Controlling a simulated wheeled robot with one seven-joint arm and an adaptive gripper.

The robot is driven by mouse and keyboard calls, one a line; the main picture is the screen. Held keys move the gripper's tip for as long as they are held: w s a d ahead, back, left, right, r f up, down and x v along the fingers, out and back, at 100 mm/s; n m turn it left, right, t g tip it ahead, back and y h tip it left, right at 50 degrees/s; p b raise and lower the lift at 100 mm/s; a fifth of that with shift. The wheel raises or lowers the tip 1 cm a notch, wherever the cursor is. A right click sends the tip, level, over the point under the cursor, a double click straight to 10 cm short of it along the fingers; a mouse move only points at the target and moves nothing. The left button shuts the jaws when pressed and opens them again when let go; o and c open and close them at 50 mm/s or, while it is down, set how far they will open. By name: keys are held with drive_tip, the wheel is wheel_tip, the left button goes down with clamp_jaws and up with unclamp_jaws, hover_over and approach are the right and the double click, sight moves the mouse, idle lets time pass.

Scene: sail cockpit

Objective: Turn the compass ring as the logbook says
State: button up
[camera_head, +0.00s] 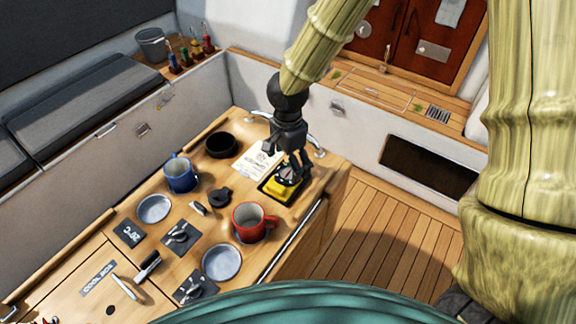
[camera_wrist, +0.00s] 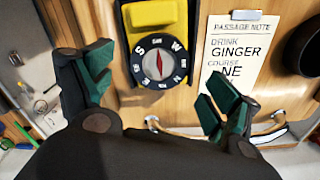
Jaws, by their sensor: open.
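The compass (camera_head: 279,188) sits on a yellow and black base near the right end of the wooden counter. In the wrist view, its round black ring (camera_wrist: 139,69) carries white letters, with S at upper left and W at upper right; a red needle shows on the white face. My gripper (camera_head: 288,166) is above the compass, fingers open and pointing down. In the wrist view, its dark green fingertips (camera_wrist: 158,88) stand apart on either side of the ring. The passage note (camera_wrist: 235,60) beside the compass reads "DRINK GINGER" and "COURSE NE"; it also shows in the head view (camera_head: 257,160).
A red mug (camera_head: 250,222) stands close in front of the compass. A blue mug (camera_head: 181,175), a black bowl (camera_head: 221,145), grey dishes and black knobs occupy the counter to the left. A metal rail (camera_head: 292,240) runs along the counter's front edge. The plank floor at right is clear.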

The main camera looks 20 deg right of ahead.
sight(288, 174)
drive_tip(key=shift+f, duration=1.4)
drive_tip(key=c, duration=1.1)
